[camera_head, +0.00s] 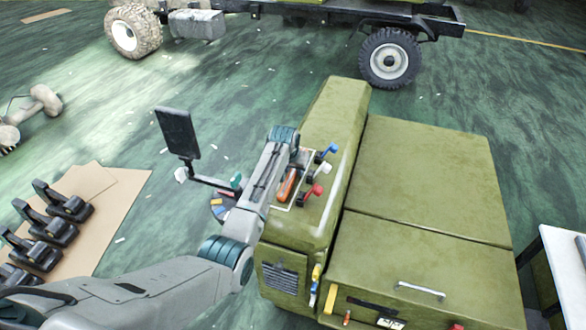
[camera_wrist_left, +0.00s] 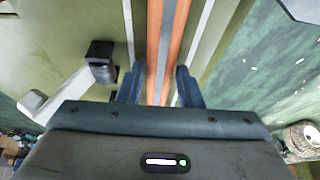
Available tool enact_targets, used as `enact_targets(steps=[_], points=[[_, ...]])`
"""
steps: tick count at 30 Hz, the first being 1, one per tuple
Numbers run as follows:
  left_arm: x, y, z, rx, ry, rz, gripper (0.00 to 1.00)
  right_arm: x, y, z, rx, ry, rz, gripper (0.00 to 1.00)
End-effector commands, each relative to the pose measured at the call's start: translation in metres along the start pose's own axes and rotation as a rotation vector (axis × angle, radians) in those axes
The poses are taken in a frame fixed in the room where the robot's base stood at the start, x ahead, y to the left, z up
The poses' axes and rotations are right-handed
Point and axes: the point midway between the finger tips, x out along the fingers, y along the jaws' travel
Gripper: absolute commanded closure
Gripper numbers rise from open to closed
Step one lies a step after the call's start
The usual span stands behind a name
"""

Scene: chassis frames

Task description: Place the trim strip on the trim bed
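The trim strip (camera_head: 287,184) is orange with a grey stripe along its middle. It lies within a white-outlined area on the sloping top of the green console, which looks like the trim bed (camera_head: 307,153). In the left wrist view the strip (camera_wrist_left: 155,40) runs lengthwise between the white edge lines of the bed (camera_wrist_left: 130,30). My left gripper (camera_wrist_left: 161,80) has one finger on each side of the strip, close along its edges. Whether the fingers press on it I cannot tell. In the head view my left wrist hides part of the bed. My right gripper is not in view.
Blue and red levers (camera_head: 318,190) stand right of the strip. A dark screen on an arm (camera_head: 178,132) rises to the left. Black brackets (camera_head: 62,200) lie on cardboard at left. A truck chassis (camera_head: 385,55) stands behind; a white table (camera_head: 562,265) is at right.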

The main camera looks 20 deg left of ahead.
Motion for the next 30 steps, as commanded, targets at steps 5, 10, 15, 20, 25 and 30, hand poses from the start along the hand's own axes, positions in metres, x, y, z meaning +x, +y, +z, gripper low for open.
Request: enact_targets(steps=[5, 10, 15, 20, 25, 30], points=[[0.0, 0.0, 0.0, 0.0, 0.0, 0.0, 0.53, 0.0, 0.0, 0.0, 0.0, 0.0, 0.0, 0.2], [-0.001, 0.0, 0.0, 0.0, 0.0, 0.0, 0.53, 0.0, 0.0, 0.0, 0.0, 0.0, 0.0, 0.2], [-0.012, 0.0, -0.001, 0.0, 0.002, 0.0, 0.53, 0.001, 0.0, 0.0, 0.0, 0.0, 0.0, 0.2], [-0.038, 0.0, -0.001, 0.0, 0.004, 0.0, 0.53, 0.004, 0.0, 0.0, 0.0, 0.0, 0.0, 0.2], [-0.075, 0.0, -0.001, 0.0, 0.004, 0.0, 0.53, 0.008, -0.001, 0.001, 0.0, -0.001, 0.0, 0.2], [-0.104, 0.0, -0.001, 0.0, 0.002, 0.0, 0.53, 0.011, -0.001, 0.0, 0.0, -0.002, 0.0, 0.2]])
